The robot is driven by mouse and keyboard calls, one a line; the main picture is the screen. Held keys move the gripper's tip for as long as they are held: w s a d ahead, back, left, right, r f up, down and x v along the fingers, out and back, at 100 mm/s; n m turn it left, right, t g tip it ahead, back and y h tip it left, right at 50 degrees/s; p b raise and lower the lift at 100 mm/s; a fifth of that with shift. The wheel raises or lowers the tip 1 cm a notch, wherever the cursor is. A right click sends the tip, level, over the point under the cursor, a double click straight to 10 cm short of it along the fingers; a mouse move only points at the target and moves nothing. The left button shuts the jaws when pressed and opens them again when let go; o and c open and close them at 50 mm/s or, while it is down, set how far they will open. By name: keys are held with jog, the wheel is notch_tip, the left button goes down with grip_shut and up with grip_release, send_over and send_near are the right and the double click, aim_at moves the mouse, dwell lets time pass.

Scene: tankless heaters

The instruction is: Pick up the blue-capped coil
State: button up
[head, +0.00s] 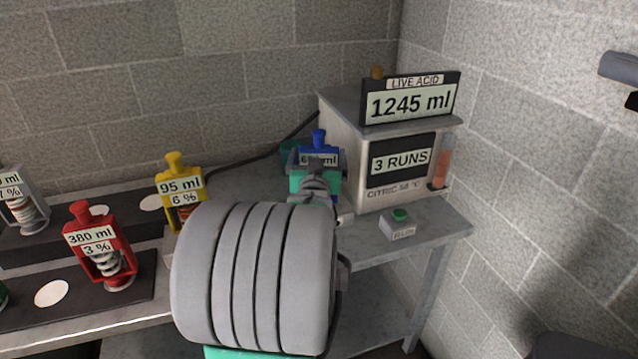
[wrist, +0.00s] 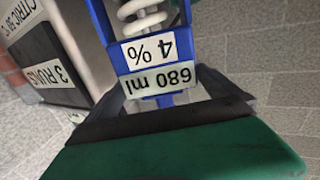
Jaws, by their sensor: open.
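The blue-capped coil (head: 319,137) stands at the back of the bench, left of the grey machine. In the head view, my gripper and arm hide most of it below its cap and label. In the wrist view, the blue-framed coil (wrist: 147,52) shows upside down, with a pale coil and labels reading 680 ml and 4 %. My gripper (wrist: 165,97) is open, with a dark finger on each side of the coil's label end. I cannot tell whether the fingers touch it.
A yellow-capped unit (head: 175,165) and a red unit (head: 82,218) stand to the left, with a grey unit (head: 12,185) beyond. The grey machine (head: 345,125), reading 3 RUNS, stands close on the right. A green-button box (head: 400,222) sits at the bench's right front.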

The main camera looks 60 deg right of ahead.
jog(key=x, duration=0.4)
jog(key=shift+w+d+r+p, duration=0.1)
jog(key=shift+d+r+p, duration=0.05)
jog(key=shift+d+p, duration=0.2)
jog(key=c, duration=1.6)
jog(key=shift+r, duration=0.15)
jog(key=shift+c, duration=0.6)
jog(key=shift+r, duration=0.1)
